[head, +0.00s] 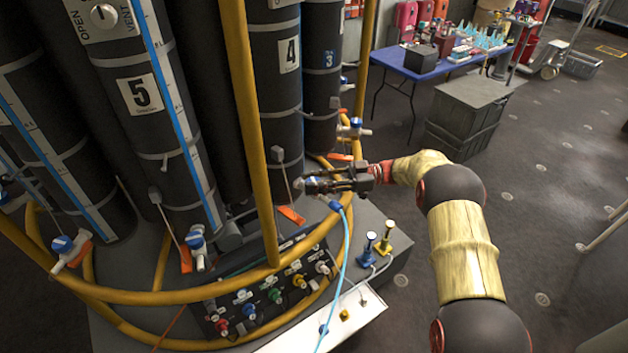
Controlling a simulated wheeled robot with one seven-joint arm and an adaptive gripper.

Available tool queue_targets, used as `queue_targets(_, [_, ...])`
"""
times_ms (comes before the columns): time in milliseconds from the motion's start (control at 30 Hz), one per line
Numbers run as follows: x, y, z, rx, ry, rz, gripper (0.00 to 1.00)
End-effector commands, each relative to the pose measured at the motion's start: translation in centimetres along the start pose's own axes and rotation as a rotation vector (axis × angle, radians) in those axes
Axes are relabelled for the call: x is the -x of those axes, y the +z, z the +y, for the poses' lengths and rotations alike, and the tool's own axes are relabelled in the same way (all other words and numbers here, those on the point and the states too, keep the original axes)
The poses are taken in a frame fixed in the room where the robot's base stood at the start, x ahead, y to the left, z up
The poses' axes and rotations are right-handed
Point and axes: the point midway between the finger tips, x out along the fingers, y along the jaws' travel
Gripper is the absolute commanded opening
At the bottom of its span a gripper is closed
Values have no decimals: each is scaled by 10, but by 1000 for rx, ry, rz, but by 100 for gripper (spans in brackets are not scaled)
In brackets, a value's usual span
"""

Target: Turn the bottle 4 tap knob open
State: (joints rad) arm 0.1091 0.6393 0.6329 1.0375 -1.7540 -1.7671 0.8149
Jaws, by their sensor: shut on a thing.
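Bottle 4 (277,95) is a tall dark grey cylinder with a white label reading 4, standing inside the yellow rail. My gripper (312,184) reaches in from the right at the foot of bottle 4. It is shut on the bottle 4 tap knob (311,181), of which only a little blue shows between the fingers. The fingers hide most of the knob, so I cannot tell how far it is turned. A blue and white fitting with a light blue hose (347,240) hangs just below the gripper.
Yellow rails (250,120) run upright and around the bottles close to my gripper. Bottle 5 (145,100) stands left, bottle 3 (322,75) behind. A panel of coloured valves (262,300) lies below. A blue table (420,72) and grey crate (468,110) stand back right; the right floor is open.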

Motion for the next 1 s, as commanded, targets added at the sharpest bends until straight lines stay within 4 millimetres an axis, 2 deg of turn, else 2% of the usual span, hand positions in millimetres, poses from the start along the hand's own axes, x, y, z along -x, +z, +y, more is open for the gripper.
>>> queue_targets(400, [0,0,1,3,-176,1,6])
queue_targets(967, [0,-2,1,3,-201,1,6])
queue_targets(1000, [0,-2,1,3,-201,1,33])
